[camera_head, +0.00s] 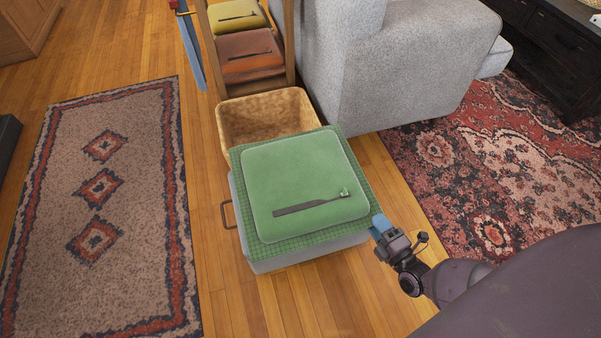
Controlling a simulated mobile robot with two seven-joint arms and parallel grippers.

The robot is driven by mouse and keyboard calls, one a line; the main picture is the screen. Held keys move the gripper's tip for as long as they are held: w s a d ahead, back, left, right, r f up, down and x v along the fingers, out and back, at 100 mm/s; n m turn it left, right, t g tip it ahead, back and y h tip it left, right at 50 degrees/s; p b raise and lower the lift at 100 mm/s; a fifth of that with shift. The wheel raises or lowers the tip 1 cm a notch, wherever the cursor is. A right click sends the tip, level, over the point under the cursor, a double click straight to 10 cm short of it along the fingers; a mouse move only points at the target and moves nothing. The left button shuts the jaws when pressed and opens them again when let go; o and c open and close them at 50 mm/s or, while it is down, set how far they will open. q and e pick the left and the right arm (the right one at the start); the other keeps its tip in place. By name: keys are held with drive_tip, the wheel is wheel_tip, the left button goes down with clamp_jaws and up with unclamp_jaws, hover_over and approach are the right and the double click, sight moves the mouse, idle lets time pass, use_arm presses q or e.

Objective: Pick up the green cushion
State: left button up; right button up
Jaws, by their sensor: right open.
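The green cushion (300,172) lies flat on a green checked cloth (265,251) spread over a grey box with a side handle (258,265). A dark strip-like mark runs across the cushion near its front edge. My right gripper (380,226) is at the front right corner of the box, close beside the cloth's edge. It is open and holds nothing that I can see. It is apart from the cushion; whether it touches the cloth I cannot tell. My left gripper is not in view.
A wicker basket (268,118) stands right behind the box. Behind it a wooden rack (290,45) holds an orange-brown cushion (250,53) and a yellow one (236,15). A grey sofa (400,75) stands at the back right. Rugs lie left (110,220) and right (500,150).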

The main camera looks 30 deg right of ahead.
drive_tip(key=shift+w, duration=0.2)
clamp_jaws()
drive_tip(key=shift+r, duration=0.1)
idle(1.2)
